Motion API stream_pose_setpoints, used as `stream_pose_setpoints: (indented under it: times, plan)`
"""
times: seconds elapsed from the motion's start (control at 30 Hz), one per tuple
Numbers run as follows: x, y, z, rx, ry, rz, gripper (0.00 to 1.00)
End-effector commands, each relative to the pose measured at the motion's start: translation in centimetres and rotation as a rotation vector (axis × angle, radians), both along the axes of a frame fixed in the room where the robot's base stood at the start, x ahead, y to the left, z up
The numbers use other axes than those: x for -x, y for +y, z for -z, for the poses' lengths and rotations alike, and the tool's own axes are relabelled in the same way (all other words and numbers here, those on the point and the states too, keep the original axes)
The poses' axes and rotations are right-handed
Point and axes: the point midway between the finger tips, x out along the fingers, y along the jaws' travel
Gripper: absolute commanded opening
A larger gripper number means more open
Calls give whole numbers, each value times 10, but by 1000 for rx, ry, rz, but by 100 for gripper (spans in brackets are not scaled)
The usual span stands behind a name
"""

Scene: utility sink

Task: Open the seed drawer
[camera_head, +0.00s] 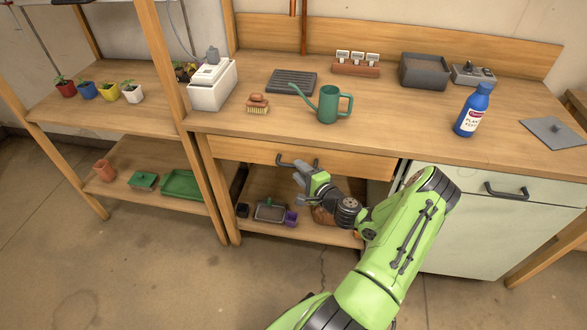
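A wooden drawer front (235,151) spans the left half of the workbench, just under its top. I see no clear gap at the drawer's upper edge. No label shows on it. My gripper (302,174) reaches in from the lower right, with its tip at or just in front of the handle's right part. I cannot tell whether it touches the handle. The fingers are small and seen from behind, so their opening is unclear.
A pale green cabinet (465,235) with a dark handle (506,192) stands right of the drawer. Below the drawer, a shelf holds a grey tray (270,211) and small pots. A green watering can (328,105) and blue bottle (474,108) stand on top. Floor in front is clear.

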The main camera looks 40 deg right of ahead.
Motion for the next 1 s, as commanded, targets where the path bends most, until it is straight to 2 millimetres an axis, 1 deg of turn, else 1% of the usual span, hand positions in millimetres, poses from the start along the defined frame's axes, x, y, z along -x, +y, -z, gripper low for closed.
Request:
stream_pose_setpoints:
  times: [0.03,0.1,0.2,0.3,0.5,0.57,0.7,0.77,1.0]
  plan:
    - [-11,0,2,4,-3,-3,39]
    - [-23,-2,4,3,-1,-2,39]
    - [-33,-3,5,1,-1,-2,39]
    - [-37,-4,5,0,0,0,39]
    - [-37,-4,5,-1,1,0,39]
    - [-37,-4,5,0,1,0,30]
    - [-37,-4,5,0,1,0,8]
    - [-37,-4,5,0,1,0,0]
    - [-37,-4,5,0,1,0,0]
